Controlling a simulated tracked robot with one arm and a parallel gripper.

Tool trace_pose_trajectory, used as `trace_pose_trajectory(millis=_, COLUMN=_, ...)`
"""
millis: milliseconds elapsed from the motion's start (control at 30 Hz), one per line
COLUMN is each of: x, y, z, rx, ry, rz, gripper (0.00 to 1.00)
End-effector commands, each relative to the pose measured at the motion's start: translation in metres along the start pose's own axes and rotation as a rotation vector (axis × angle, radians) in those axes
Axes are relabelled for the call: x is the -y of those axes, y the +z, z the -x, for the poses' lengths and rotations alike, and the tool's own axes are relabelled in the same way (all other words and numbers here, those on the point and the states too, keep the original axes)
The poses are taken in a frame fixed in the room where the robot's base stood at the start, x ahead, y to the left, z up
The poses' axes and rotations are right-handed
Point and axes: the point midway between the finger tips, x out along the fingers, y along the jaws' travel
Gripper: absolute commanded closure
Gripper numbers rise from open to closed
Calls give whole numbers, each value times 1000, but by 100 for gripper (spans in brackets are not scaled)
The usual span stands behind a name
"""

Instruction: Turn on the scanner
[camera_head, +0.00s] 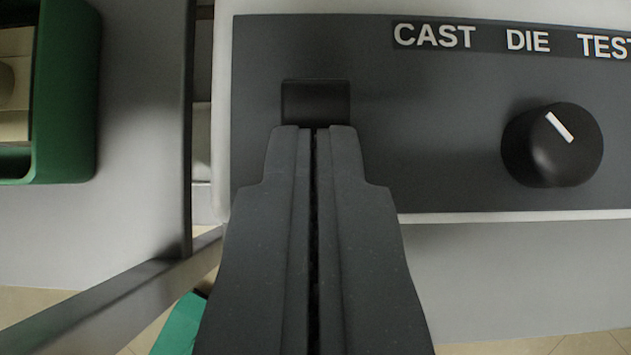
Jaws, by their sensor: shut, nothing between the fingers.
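A dark grey control panel (430,130) on a pale housing fills the upper middle and right of the view. A small black rectangular switch (315,101) sits near the panel's left end. A black round knob (552,145) with a white mark sits at the right, under a label strip (480,38) reading CAST, DIE, TEST. My gripper (314,128) is shut and empty. Its tips are right at the lower edge of the switch in the picture and cover its lower part. I cannot tell whether they touch it.
A green bin (75,120) with pale contents is at the upper left. A grey metal post (190,110) and a slanted bar (110,305) stand left of the panel. A green object (180,325) shows partly at the bottom. Tiled floor (45,300) lies below.

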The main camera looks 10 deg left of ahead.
Motion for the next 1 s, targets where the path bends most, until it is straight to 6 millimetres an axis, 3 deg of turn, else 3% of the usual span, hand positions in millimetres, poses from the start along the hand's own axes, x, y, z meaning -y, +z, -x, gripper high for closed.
trace_pose_trajectory(millis=1000, x=0, y=-18, z=0, rx=1, ry=0, rz=0, gripper=100)
